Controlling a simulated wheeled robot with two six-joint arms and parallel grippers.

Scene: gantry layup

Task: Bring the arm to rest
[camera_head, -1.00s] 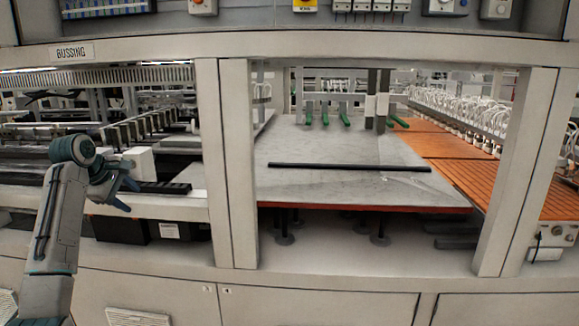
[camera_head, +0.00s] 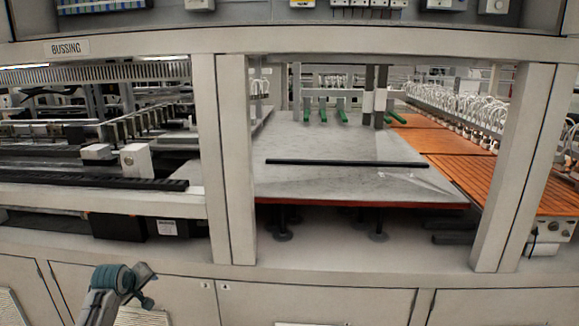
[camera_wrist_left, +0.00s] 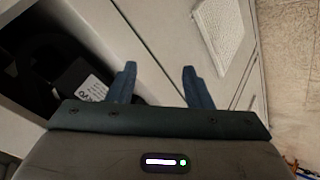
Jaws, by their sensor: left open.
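My left arm shows low at the left of the head view, in front of the cabinet doors. Its gripper (camera_head: 148,290) is only partly visible there, beyond the teal wrist joint. In the left wrist view the two blue fingers of the left gripper (camera_wrist_left: 157,88) stand apart with nothing between them. They are in front of a pale cabinet face. My right gripper is not in view.
A grey machine frame (camera_head: 236,160) stands ahead, with a sign reading "BUSSING" (camera_head: 67,48). A pale table (camera_head: 330,140) inside carries a black bar (camera_head: 346,163). Orange slatted conveyors (camera_head: 490,175) lie at the right. A white vent panel (camera_wrist_left: 217,33) is near the left gripper.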

